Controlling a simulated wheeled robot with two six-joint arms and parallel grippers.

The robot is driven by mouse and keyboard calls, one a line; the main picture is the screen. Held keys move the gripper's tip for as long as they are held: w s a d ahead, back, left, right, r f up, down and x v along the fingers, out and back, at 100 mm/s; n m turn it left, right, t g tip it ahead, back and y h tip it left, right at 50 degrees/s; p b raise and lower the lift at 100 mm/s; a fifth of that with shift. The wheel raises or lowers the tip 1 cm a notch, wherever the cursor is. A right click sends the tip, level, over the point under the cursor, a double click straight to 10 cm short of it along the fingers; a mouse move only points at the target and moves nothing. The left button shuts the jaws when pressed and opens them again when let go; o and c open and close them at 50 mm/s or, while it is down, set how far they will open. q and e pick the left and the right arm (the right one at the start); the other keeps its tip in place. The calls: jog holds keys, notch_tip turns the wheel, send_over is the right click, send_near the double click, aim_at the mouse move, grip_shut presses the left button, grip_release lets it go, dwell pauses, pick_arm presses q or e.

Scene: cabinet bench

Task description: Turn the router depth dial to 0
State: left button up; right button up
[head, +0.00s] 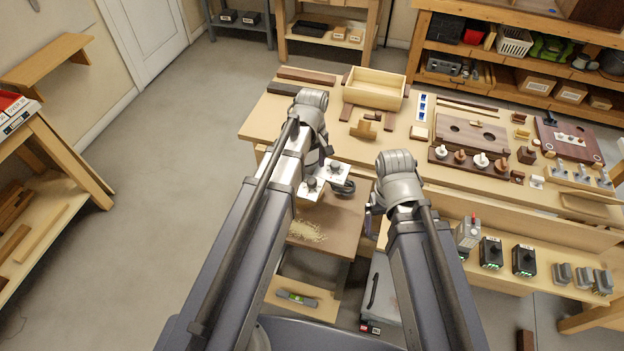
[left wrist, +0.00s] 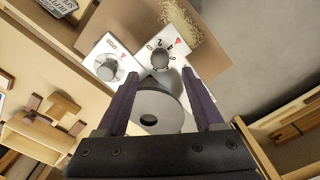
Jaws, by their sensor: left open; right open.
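The numbered dial (left wrist: 160,57) has a grey knob on a white plate, just ahead of my open left fingers in the left wrist view. A red triangle sits on its plate beside what looks like the 2; the knob's exact setting is hard to read. It also shows in the head view (head: 312,184). A second white-plated dial (left wrist: 106,70) stands to its left. My left gripper (left wrist: 162,88) is open and empty, with a grey round part (left wrist: 155,112) below and between its fingers. My right gripper (head: 374,207) is open, partly hidden by its arm.
Sawdust (head: 307,230) lies on the brown board near the dials. The bench (head: 262,122) behind holds an open wooden box (head: 376,88) and knob boards. Black chargers (head: 491,252) stand at the right. Floor at the left is clear.

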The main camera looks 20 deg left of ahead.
aim_at(312, 181)
pick_arm(q)
notch_tip(312, 181, down, 6)
jog(key=b, duration=0.5)
jog(key=shift+f+b, duration=0.2)
jog(key=shift+b, duration=0.15)
grip_shut()
